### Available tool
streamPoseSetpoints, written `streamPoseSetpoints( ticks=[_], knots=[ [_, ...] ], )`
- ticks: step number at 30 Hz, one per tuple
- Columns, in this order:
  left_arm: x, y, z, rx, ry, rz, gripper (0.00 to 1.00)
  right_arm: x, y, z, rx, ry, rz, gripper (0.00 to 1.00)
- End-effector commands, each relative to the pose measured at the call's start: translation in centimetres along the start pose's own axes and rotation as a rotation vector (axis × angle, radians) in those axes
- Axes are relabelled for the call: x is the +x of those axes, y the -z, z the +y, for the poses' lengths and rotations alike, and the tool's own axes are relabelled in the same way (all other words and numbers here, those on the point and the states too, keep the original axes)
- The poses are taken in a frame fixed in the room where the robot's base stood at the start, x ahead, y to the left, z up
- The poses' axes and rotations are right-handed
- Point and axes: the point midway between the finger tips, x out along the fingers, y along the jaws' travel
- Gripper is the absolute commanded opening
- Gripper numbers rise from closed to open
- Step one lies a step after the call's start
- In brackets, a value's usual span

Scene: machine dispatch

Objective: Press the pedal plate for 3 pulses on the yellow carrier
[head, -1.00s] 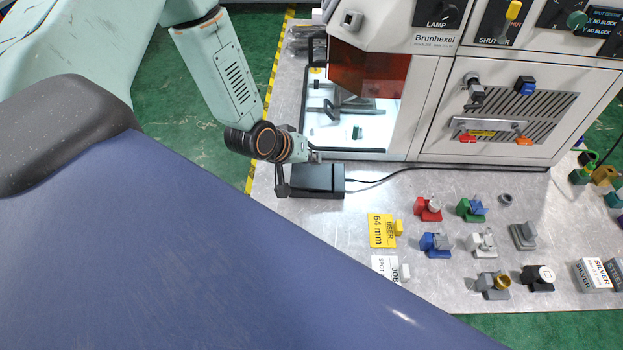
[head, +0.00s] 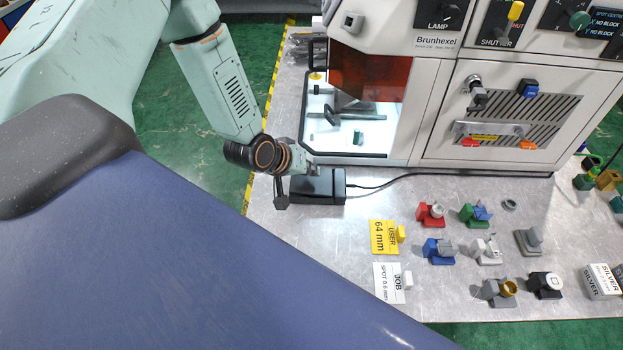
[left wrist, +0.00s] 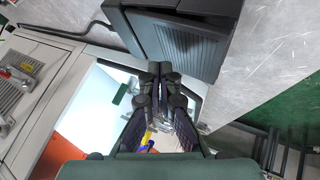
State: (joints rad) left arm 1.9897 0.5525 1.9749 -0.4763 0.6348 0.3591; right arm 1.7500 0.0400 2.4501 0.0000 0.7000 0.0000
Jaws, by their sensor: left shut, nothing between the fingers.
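The black pedal (head: 318,187) lies on the metal bench in front of the machine, with a cable running right from it. It fills the top of the left wrist view, where its ribbed plate (left wrist: 180,45) shows. My left gripper (left wrist: 160,68) is shut and empty, with its tips at the edge of the pedal in that view; I cannot tell whether they touch. In the head view my left wrist covers the pedal's left end. A small yellow piece (left wrist: 148,135) shows partly behind the fingers; I cannot tell whether it is the yellow carrier. My right gripper is out of view.
The white machine (head: 500,90) has a lit, open chamber with a dark green cylinder (head: 358,137) inside. Several coloured blocks on bases stand right of a yellow card (head: 383,238) and a white card (head: 387,283). Bare bench (head: 350,215) lies in front of the pedal.

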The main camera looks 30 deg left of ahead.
Motion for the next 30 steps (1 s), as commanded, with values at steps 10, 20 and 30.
streamPoseSetpoints(
  ticks=[10, 20, 30],
  knots=[
    [0.00, 0.00, 0.00, 0.000, 0.000, 0.000, 0.00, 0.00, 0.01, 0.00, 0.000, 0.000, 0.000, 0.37],
    [0.06, -0.05, -0.04, 0.000, 0.000, 0.000, 0.00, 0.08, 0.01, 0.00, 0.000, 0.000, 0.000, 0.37],
    [0.67, -0.46, -0.48, 0.000, 0.000, 0.000, 0.00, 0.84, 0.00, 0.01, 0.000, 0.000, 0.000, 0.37]
  ],
)
